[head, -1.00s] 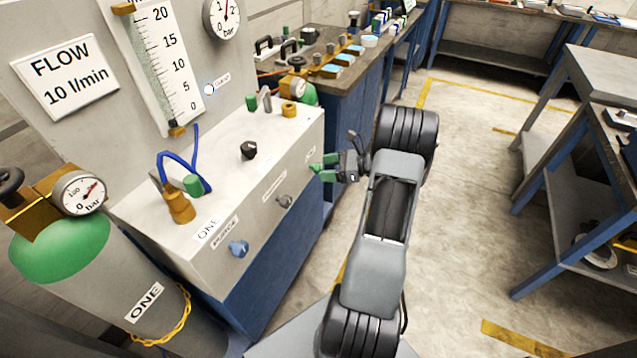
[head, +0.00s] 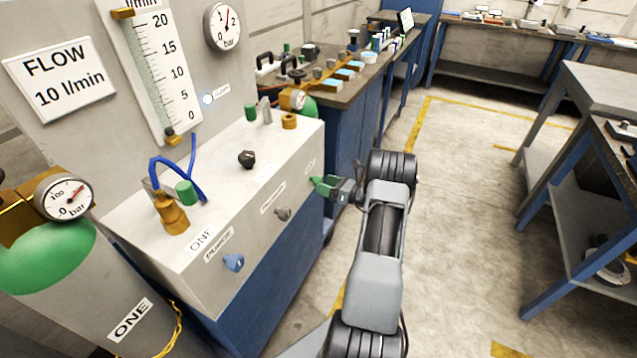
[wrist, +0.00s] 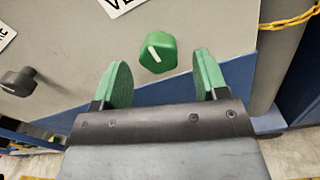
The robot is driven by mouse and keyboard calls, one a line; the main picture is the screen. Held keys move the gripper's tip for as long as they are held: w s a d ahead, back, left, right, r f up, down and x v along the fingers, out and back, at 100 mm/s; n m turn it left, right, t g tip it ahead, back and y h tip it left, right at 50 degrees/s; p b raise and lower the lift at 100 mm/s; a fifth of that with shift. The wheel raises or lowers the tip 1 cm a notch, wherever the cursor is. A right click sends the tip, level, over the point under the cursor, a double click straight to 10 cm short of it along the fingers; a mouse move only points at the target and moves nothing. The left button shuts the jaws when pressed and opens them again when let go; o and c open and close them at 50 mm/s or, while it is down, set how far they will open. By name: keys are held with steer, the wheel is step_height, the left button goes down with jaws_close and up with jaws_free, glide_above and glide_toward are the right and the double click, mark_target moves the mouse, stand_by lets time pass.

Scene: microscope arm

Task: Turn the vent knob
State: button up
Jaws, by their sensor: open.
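The vent knob (wrist: 158,53) is a round green knob with a white pointer line. It is on the grey front panel, below a partly cut-off label beginning "VE" (wrist: 118,4). My gripper (wrist: 162,78) is open, with one green finger pad to each side of the knob's line. The knob shows just beyond the fingertips, with gaps on both sides and no visible contact. In the head view my gripper (head: 324,186) is at the right end of the cabinet front, where it largely hides the knob.
A dark knob (head: 283,213) and a blue purge knob (head: 233,262) are on the same panel (head: 262,238). In the wrist view the dark knob (wrist: 18,82) is to the left. A yellow chain (wrist: 290,20) hangs at the right. Open floor (head: 455,230) lies right of my arm.

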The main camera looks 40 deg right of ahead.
steer(key=shift+x, duration=1.75)
steer(key=c, duration=0.9)
steer(key=shift+c, duration=0.2)
